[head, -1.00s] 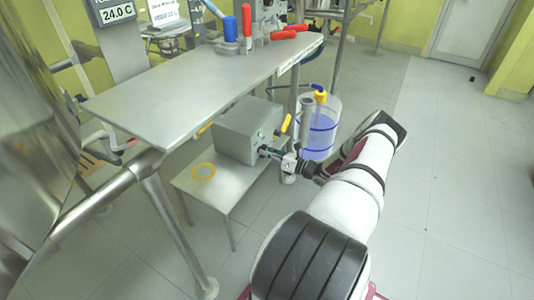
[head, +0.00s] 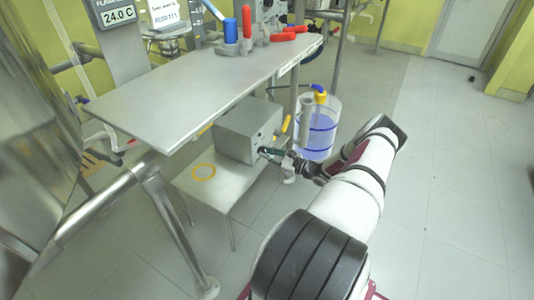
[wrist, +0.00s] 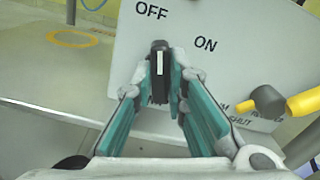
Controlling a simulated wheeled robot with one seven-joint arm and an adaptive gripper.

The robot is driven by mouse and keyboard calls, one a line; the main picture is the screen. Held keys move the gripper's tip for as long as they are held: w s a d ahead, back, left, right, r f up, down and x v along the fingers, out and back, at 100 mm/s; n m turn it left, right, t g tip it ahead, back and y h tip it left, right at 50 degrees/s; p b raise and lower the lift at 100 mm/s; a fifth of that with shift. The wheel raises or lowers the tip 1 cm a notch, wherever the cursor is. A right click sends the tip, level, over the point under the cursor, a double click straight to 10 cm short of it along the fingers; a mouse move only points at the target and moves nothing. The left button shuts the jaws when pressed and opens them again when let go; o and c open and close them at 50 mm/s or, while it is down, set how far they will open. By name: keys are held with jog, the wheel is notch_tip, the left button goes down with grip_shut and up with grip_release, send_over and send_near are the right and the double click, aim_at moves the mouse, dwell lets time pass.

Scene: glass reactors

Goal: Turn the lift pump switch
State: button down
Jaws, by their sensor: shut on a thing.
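The lift pump switch (wrist: 159,62) is a black knob with a white mark on the front of a grey box (head: 240,133). In the wrist view its white mark points up, close to the word OFF. The word ON is to the right of it. My gripper (wrist: 161,82) is shut on the knob, with one teal-lined finger on each side. In the head view my gripper (head: 268,153) is at the box's front face, and the knob is hidden there.
The box stands on a low metal shelf (head: 225,195) with a yellow ring (head: 203,171) on it. A yellow-handled valve (wrist: 295,104) is close to the right of my gripper. A clear container of blue liquid (head: 319,130) stands behind. A steel tabletop (head: 180,95) overhangs the shelf.

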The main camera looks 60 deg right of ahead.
jog(key=shift+w, duration=0.3)
jog(key=c, duration=1.6)
grip_release()
jog(key=shift+s, duration=0.15)
jog(key=s, duration=1.2)
jog(key=shift+d, duration=0.45)
jog(key=shift+s, duration=0.1)
